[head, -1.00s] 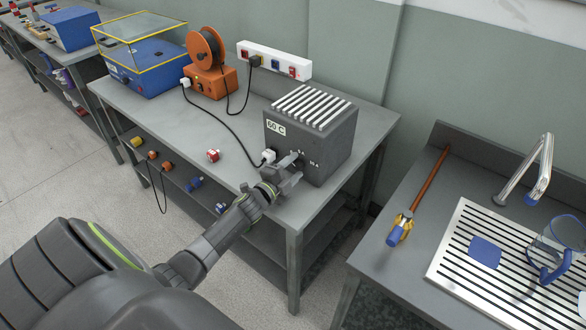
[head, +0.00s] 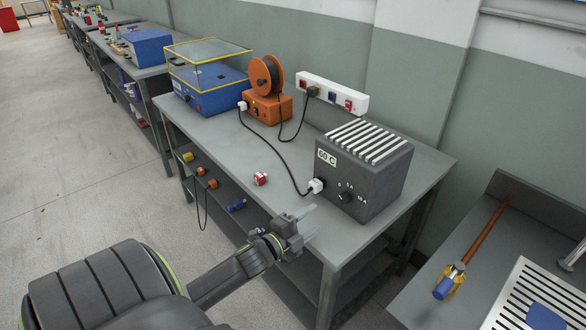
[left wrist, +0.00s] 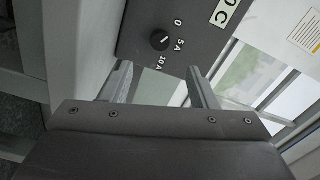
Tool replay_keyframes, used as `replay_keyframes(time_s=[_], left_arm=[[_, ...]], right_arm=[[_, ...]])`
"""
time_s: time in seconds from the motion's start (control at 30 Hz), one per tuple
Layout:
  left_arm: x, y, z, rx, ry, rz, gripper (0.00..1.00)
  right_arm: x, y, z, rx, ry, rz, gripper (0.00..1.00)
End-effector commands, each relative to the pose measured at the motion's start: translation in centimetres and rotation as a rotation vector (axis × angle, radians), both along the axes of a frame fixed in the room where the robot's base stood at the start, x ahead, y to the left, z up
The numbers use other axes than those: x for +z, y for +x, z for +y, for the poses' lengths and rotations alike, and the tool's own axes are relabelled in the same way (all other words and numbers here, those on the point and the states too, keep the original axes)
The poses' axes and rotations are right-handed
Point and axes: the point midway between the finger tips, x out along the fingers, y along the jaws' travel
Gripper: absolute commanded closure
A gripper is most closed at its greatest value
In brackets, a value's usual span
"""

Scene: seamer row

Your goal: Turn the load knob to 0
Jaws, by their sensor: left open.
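The load knob (head: 345,197) is a small round black knob on the front of a dark grey box (head: 378,190) labelled 60 C. The left wrist view also shows the knob (left wrist: 160,39), with 0, 5 A and 10 A printed beside it. Its short white mark faces the side with the numbers; I cannot tell exactly which one it points at. My left gripper (head: 308,224) is open and empty, in front of the box and apart from the knob. In the left wrist view its fingers (left wrist: 158,70) stand on either side below the knob. My right gripper is out of view.
A white plug (head: 316,186) with a black cable sits at the box's left front edge.

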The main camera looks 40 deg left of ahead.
Motion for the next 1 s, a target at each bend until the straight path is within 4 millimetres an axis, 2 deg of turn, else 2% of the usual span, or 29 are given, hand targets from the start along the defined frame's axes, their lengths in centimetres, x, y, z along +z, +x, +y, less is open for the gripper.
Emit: replay_keyframes(time_s=[0.33, 0.5, 0.67, 1.0], left_arm=[[-0.1, -3.2, 0.3, 0.001, -0.001, 0.001, 0.47], [0.1, -5.2, 0.4, 0.000, -0.001, 0.002, 0.47], [0.1, -5.9, 0.5, 0.001, -0.001, 0.000, 0.47], [0.0, -5.8, 0.5, 0.001, 0.000, -0.001, 0.47]], right_arm=[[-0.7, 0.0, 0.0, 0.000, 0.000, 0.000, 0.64], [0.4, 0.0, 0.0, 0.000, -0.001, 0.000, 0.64], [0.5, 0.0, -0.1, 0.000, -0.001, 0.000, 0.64], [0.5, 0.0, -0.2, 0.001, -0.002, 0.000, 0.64]])
